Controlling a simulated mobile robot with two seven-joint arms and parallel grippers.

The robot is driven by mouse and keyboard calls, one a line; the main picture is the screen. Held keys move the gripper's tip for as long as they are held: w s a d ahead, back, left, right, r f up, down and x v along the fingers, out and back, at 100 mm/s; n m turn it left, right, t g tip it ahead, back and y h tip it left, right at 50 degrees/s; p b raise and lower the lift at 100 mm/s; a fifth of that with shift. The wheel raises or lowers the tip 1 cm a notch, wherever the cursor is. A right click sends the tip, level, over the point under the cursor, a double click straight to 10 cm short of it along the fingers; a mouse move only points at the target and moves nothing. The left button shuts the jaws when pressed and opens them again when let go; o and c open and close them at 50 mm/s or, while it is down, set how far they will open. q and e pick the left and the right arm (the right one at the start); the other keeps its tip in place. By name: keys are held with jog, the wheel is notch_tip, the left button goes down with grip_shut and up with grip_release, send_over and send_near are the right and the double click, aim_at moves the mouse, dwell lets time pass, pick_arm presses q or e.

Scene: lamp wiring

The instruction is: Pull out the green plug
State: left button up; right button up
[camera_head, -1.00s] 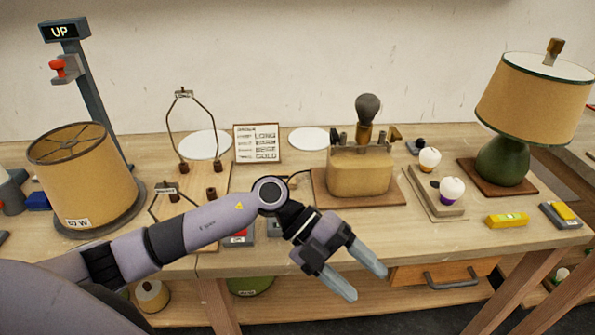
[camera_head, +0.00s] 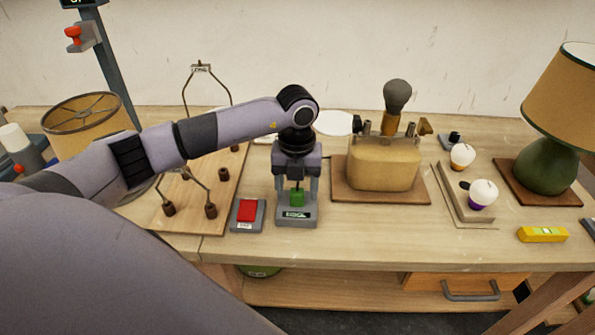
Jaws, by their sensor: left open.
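The green plug (camera_head: 297,198) sits in a small grey socket block (camera_head: 296,222) with a dark label on its front, near the front edge of the bench. My left gripper (camera_head: 296,190) points down over the block. It is open, with one finger on each side of the plug. I cannot tell whether the fingers touch it. The gripper body hides what is behind the plug. My right gripper is not in view.
A grey box with a red button (camera_head: 247,212) stands just left of the socket block. A tan lamp base (camera_head: 383,167) on a brown board stands to the right. Wire lamp frames (camera_head: 188,188) are on a wooden board at left. A yellow level (camera_head: 541,234) lies far right.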

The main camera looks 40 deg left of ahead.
pick_arm(q)
jog(key=shift+f, duration=1)
jog(key=shift+c, duration=0.3)
jog(key=c, duration=1.1)
jog(key=shift+w+r, duration=0.1)
jog(key=shift+r, duration=0.1)
jog(key=shift+r+p, duration=0.3)
jog(key=shift+p, duration=0.1)
jog(key=shift+r, duration=0.2)
